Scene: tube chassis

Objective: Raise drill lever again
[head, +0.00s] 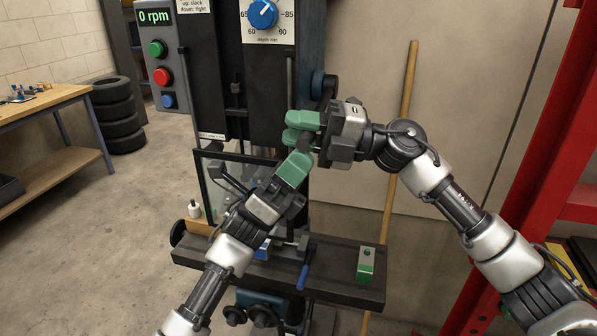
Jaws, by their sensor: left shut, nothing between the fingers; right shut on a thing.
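The drill press (220,80) stands in the middle of the head view, with a dark blue hub (322,86) on its right side. My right gripper (302,128) reaches in from the right just below the hub. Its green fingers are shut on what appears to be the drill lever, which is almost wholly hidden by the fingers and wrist. My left gripper (297,165) is just below it, coming up from the lower left. It is shut and empty, its fingertips close to the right gripper; I cannot tell whether they touch.
A control box (167,62) with green, red and blue buttons reads 0 rpm. A blue depth dial (263,13) is above. A framed clear guard (213,165) stands before the drill. A green-topped block (366,264) lies on the dark table (335,280). A wooden pole (402,130) leans behind.

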